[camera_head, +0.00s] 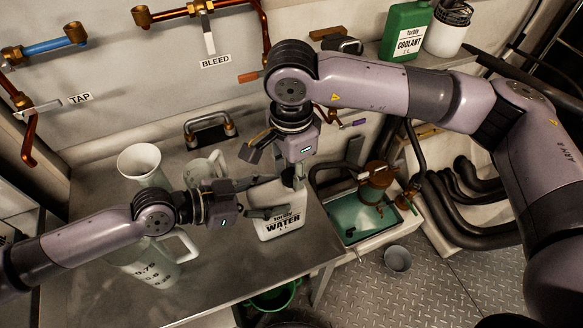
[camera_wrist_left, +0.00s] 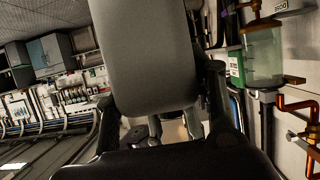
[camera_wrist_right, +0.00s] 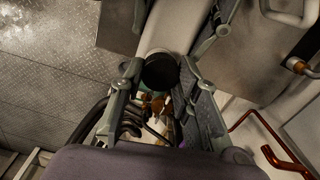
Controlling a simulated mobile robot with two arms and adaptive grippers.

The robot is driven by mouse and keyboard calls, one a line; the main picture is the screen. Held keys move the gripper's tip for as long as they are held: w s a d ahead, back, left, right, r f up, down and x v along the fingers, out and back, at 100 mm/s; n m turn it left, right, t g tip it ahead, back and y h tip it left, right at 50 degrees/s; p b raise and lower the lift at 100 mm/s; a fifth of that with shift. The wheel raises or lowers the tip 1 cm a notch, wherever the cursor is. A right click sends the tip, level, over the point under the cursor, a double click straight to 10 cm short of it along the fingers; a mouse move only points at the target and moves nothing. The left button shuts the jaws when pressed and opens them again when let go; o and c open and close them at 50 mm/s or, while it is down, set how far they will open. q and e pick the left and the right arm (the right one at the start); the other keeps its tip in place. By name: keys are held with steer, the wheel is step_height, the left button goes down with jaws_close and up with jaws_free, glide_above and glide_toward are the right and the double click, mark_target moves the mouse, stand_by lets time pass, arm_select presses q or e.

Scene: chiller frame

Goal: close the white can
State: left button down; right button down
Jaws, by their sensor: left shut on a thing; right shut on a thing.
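The white can (camera_head: 280,222), marked WATER, stands upright on the grey bench. My left gripper (camera_head: 268,197) reaches in from the left and is shut on the can's upper body. My right gripper (camera_head: 289,177) comes down from above and is shut on the black cap at the can's top. In the right wrist view the round black cap (camera_wrist_right: 160,71) sits between the fingers, over the can's pale body (camera_wrist_right: 172,22). The fingers hide much of the can's top, so I cannot tell how tightly the cap sits. A large grey shape blocks most of the left wrist view.
A white funnel (camera_head: 138,160), a clear jug (camera_head: 207,169) and a large measuring jug (camera_head: 150,262) stand on the bench (camera_head: 225,280) around my left arm. A teal-filled basin (camera_head: 350,215) is right of the can. A green coolant can (camera_head: 405,31) stands on the back shelf.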

mark_target(252, 198)
steer(key=m, duration=1.2)
steer(key=shift+m, duration=0.4)
steer(key=c, duration=1.1)
jaws_free()
steer(key=shift+r, duration=0.1)
step_height(252, 198, up, 12)
steer(key=shift+f, duration=0.1)
arm_select(q)
steer(key=c, duration=0.6)
jaws_free()
steer(key=shift+c, duration=0.2)
steer(key=shift+v, duration=3.75)
